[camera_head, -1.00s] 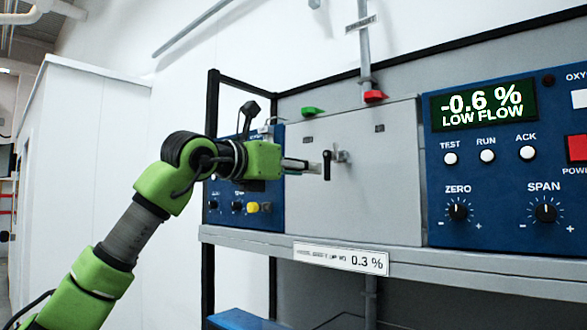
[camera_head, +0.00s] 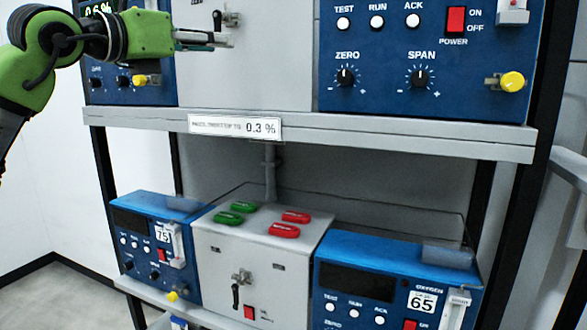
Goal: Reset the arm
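My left arm comes in at the upper left, green with dark joints. My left gripper (camera_head: 222,39) points right, in front of the grey middle panel (camera_head: 270,70) of the upper shelf. It appears just below the black handle (camera_head: 217,20) on that panel. I cannot tell whether it touches the handle. Its fingers are seen from the side, so the gap between them is unclear. No object shows in them. My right gripper is not in view.
The upper shelf edge (camera_head: 400,132) with its label (camera_head: 235,126) runs below the gripper. A blue analyser panel (camera_head: 380,70) is to the right. On the lower shelf stand a grey box (camera_head: 250,240) with green and red handles and two blue units (camera_head: 395,268). Bare floor (camera_head: 50,295) shows lower left.

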